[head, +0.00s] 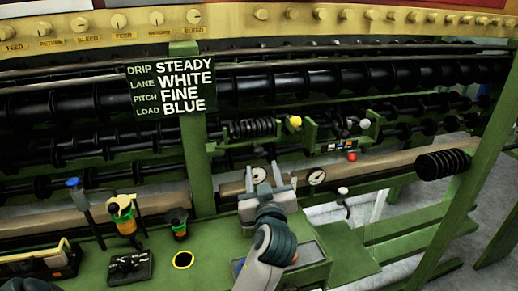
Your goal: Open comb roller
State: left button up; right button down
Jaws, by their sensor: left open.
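Several black rollers with disc-like ribs (330,78) run across the green machine; I cannot tell which part is the comb roller. A black ribbed coil (250,128) sits in a green bracket, with a yellow knob (295,121) at its right end. A similar bracketed unit (340,130) to its right has a pale knob. A thicker black ribbed cylinder (443,164) is on the tan bar at the right. My left gripper (264,180) is open, fingers pointing up and away, in front of the tan bar below the coil. It appears empty. My right gripper is out of view.
A sign (170,85) on a green post reads DRIP STEADY, LANE WHITE, PITCH FINE, LOAD BLUE. Two gauges flank my gripper; the right gauge (317,177) is clear. A blue-topped lever (75,184) and a yellow-black tool (125,220) stand on the green deck at left.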

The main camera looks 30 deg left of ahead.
aim_at(259, 154)
pick_arm(q)
jog(key=p+x, duration=0.2)
jog(key=x, duration=0.7)
jog(key=shift+r, duration=0.1)
jog(key=shift+p+x, duration=0.45)
jog(key=shift+x, duration=0.4)
jog(key=shift+c, duration=0.2)
grip_shut()
